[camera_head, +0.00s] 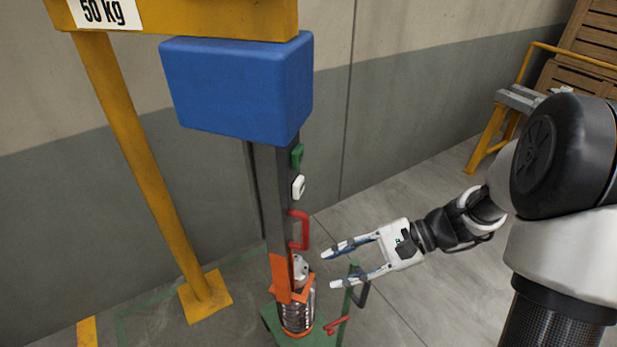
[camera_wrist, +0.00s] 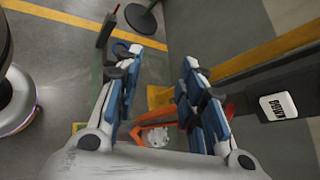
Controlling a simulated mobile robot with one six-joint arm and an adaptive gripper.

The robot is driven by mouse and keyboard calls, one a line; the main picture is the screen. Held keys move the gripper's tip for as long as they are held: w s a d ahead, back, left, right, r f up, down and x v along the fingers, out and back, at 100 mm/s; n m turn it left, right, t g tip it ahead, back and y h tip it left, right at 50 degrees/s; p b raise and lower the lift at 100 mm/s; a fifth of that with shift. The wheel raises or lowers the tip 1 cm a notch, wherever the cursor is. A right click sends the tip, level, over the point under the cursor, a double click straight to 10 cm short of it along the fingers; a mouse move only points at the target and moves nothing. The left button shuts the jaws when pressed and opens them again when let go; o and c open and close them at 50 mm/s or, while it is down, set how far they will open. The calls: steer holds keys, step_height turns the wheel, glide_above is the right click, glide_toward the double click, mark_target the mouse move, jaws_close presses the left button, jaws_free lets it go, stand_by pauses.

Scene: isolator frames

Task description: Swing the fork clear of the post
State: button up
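The dark grey post (camera_head: 285,180) stands under a blue block and carries a green button (camera_head: 297,156), a white button (camera_head: 299,187) and a red handle (camera_head: 301,230). Low on the post is an orange bracket (camera_head: 280,275), beside a spring-like metal cylinder (camera_head: 297,312); I cannot tell whether this bracket is the fork. My gripper (camera_head: 331,268) is open and empty, its fingers pointing left towards the post, right of the bracket and below the red handle. In the wrist view my gripper (camera_wrist: 160,58) shows both fingers apart, with an orange frame (camera_wrist: 154,126) and a white part (camera_wrist: 160,138) beyond.
The blue block (camera_head: 238,88) hangs beneath a yellow beam (camera_head: 180,18) marked 50 kg. A yellow column (camera_head: 148,170) stands to the left. A green upright with a dark handle (camera_head: 361,292) and a red bar (camera_head: 338,325) is close below my gripper.

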steer(key=w+d+f+m+t+y+p, duration=0.2)
steer(key=w+d+f+m+t+y, duration=0.1)
steer(key=w+f+m+t+y, duration=0.25)
steer(key=m+t+h+p, duration=0.2)
steer(key=m+t, duration=0.2)
steer(key=m, duration=0.3)
glide_toward(305, 231)
steer(key=x, duration=0.3)
steer(key=f+b+x, duration=0.1)
steer(key=x, duration=0.6)
steer(key=shift+w+f+b, duration=0.15)
steer(key=shift+w+b, duration=0.15)
steer(key=shift+w, duration=0.2)
steer(key=shift+c, duration=0.5)
jaws_close()
